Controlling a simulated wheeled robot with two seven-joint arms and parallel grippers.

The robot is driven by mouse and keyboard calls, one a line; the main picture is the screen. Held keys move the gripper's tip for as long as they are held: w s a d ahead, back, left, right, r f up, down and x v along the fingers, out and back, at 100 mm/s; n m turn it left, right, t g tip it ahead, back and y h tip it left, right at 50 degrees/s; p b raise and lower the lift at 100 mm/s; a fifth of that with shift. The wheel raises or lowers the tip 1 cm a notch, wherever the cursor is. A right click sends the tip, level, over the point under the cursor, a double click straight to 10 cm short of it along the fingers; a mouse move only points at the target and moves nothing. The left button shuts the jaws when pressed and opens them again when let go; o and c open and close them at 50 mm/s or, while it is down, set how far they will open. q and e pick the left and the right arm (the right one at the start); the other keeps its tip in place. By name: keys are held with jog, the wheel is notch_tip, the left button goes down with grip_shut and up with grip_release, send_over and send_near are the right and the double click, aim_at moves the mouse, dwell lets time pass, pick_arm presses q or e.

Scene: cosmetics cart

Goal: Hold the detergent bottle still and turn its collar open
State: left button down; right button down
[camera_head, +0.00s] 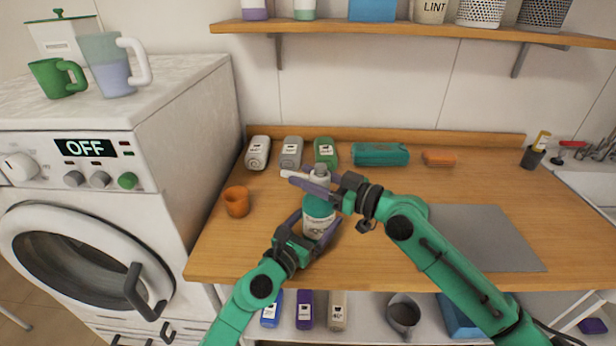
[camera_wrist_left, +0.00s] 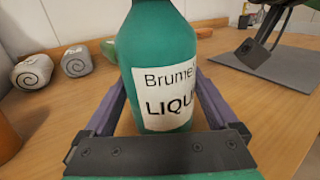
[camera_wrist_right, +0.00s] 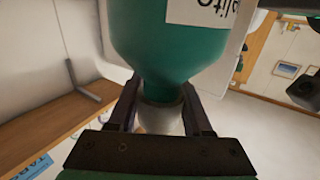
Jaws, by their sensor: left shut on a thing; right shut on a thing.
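The detergent bottle (camera_head: 318,222), green with a white label, stands upright on the wooden counter in the head view. In the left wrist view the bottle (camera_wrist_left: 163,60) rises between the purple fingers. My left gripper (camera_head: 316,226) is shut around its body. My right gripper (camera_head: 318,186) is shut on the pale grey collar (camera_head: 320,173) at the bottle's top. The right wrist view shows the collar (camera_wrist_right: 162,117) between the dark fingers, with the bottle's green shoulder (camera_wrist_right: 165,65) beside it. The fingers hide part of the collar.
An orange cup (camera_head: 237,201) stands left of the bottle. A grey mat (camera_head: 485,238) lies right, beyond my right arm. A wall shelf (camera_head: 400,28) hangs above.

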jog(key=shift+w+d+f, duration=0.1)
jog(key=shift+d+f, duration=0.05)
dwell(0.4)
jog(key=shift+n+g, duration=0.3)
jog(key=shift+g, duration=0.3)
jog(key=shift+s+n+g+y, duration=0.25)
jog(key=shift+n+g+y, duration=0.35)
jog(key=shift+g, duration=0.35)
jog(key=shift+s+n+g+y, duration=0.2)
jog(key=shift+n+g+y, duration=0.2)
jog(key=shift+n+g, duration=0.45)
jog(key=shift+c, duration=1.5)
grip_release()
jog(key=shift+a, duration=0.25)
jog(key=v, duration=1.2)
